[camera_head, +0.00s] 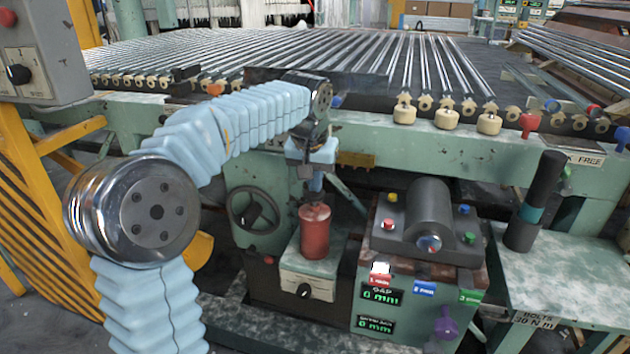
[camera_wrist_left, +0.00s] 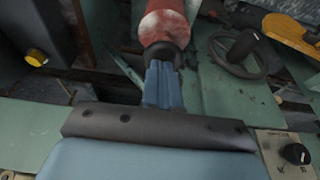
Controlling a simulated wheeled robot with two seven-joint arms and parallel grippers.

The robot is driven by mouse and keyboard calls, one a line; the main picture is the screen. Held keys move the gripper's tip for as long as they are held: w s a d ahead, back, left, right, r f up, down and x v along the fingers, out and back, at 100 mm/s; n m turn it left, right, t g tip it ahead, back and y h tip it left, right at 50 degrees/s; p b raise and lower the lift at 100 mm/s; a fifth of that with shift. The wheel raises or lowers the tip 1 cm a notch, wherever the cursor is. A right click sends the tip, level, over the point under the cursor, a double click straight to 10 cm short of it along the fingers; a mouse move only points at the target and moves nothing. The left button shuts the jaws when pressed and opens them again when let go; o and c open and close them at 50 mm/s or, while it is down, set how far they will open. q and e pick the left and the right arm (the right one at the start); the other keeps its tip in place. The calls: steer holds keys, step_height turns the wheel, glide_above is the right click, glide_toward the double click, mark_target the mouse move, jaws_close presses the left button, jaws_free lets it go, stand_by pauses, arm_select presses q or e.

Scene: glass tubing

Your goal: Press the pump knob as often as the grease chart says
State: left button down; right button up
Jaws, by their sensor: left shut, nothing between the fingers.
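A red pump body (camera_head: 315,232) stands upright on a pale green box (camera_head: 312,278) with a black dial on its front. Its dark knob sits on top, mostly hidden by my left gripper in the head view. My left gripper (camera_head: 312,182) is shut and empty, pointing down right over the pump. In the left wrist view the blue fingertips (camera_wrist_left: 162,72) meet the dark knob (camera_wrist_left: 158,52) of the red pump (camera_wrist_left: 165,22). I cannot tell whether they touch or how far the knob is pressed. I cannot make out a grease chart. My right gripper is not in view.
A handwheel (camera_head: 254,209) is left of the pump. A machine with a dark roller (camera_head: 429,212), coloured buttons and displays stands right of it. A black cylinder (camera_head: 535,200) stands on the right bench. The green conveyor beam (camera_head: 450,150) runs behind.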

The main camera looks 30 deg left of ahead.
arm_select(q)
step_height(320, 180, down, 2)
steer(key=shift+s+f+b, duration=0.1)
steer(key=shift+f+b, duration=0.05)
steer(key=shift+b, duration=0.5)
steer(key=shift+r+p, duration=0.5)
steer(key=shift+p, duration=0.1)
step_height(320, 180, up, 3)
steer(key=p, duration=0.3)
steer(key=shift+r, duration=0.2)
steer(key=v, duration=1)
